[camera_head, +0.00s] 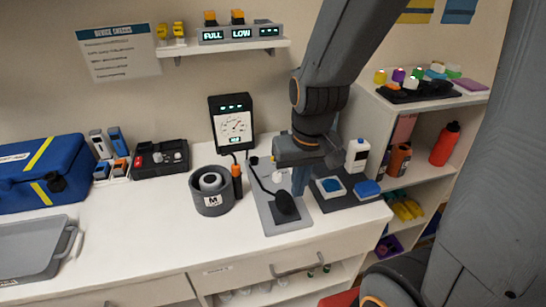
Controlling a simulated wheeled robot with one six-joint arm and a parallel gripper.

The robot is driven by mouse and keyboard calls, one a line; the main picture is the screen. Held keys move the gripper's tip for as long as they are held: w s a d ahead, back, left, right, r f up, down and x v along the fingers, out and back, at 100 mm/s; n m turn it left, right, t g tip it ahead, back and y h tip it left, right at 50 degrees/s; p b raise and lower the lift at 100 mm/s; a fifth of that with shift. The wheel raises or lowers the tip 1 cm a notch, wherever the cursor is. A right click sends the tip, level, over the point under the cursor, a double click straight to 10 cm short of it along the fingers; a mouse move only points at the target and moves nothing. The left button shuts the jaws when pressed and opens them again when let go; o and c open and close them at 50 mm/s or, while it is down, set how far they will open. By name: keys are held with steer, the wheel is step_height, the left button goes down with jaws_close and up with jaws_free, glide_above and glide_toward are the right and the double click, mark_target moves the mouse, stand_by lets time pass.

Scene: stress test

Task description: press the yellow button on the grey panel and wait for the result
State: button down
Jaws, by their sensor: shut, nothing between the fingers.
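My gripper (299,184) points down over the back right part of a grey panel (270,222) on the white counter. Its bluish fingers are shut and hold nothing. I cannot tell whether the tips touch the panel or hover above it. The panel carries a dark oval piece (286,207) near its front and a small whitish part (280,175) further back, beside the gripper. I cannot make out a yellow button on the panel; the gripper covers part of the panel's right side.
Left of the panel stand a dark round container (211,192) and a gauge display (232,123). Right of it are a dark tray (345,190) and a white bottle (357,155). A blue bag (40,177) and grey tray (35,248) lie left. The counter's front middle is clear.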

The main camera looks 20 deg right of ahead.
steer(key=w+a+r+m+t+p, duration=0.2)
steer(key=w+a+m+t, duration=0.15)
steer(key=w, duration=0.65)
steer(key=w+a+r+m+t+p, duration=0.2)
steer(key=w+r+m, duration=0.15)
steer(key=w, duration=0.55)
steer(key=w+d+f+m+g+h+p, duration=0.2)
steer(key=w+d+m+h+p, duration=0.2)
steer(key=m+h, duration=0.3)
steer(key=d+m+p, duration=0.1)
steer(key=m, duration=0.4)
steer(key=shift+w+f+m+h, duration=0.2)
steer(key=shift+m+h, duration=0.1)
steer(key=shift+h, duration=0.1)
steer(key=shift+f, duration=0.15)
step_height(320, 180, down, 5)
steer(key=b, duration=0.6)
steer(key=shift+f+b, duration=1.05)
steer(key=shift+f, duration=0.7)
